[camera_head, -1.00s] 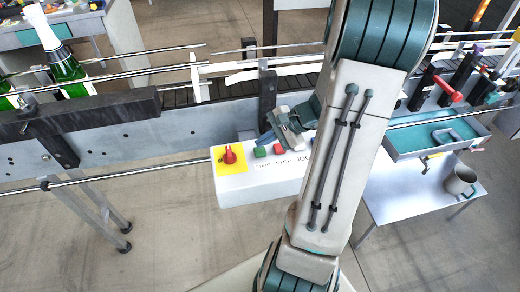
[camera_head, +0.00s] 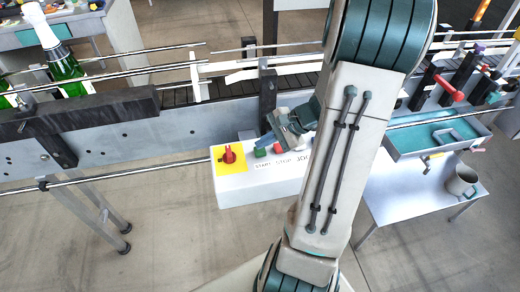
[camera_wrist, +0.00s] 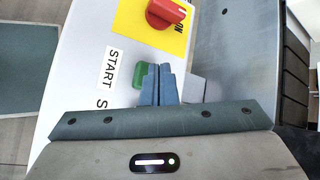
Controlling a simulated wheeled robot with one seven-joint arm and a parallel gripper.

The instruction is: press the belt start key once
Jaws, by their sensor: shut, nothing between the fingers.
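The belt start key is a green button (camera_head: 260,152) on the white control box (camera_head: 240,190), above the START label. In the wrist view the green key (camera_wrist: 141,75) shows beside the START label (camera_wrist: 111,68), partly covered by my fingers. My gripper (camera_head: 265,142) is over the box, its fingers pointing down at the green key. In the wrist view my gripper's blue fingers (camera_wrist: 158,69) are together with nothing between them, their tips at the key's right edge. I cannot tell whether they touch it.
A red rotary knob (camera_head: 229,154) on a yellow plate is left of the key. A red button (camera_head: 279,149) is just right of it, by the STOP label. The conveyor rail (camera_head: 140,170) runs behind the box. A table with a mug (camera_head: 461,182) stands at right.

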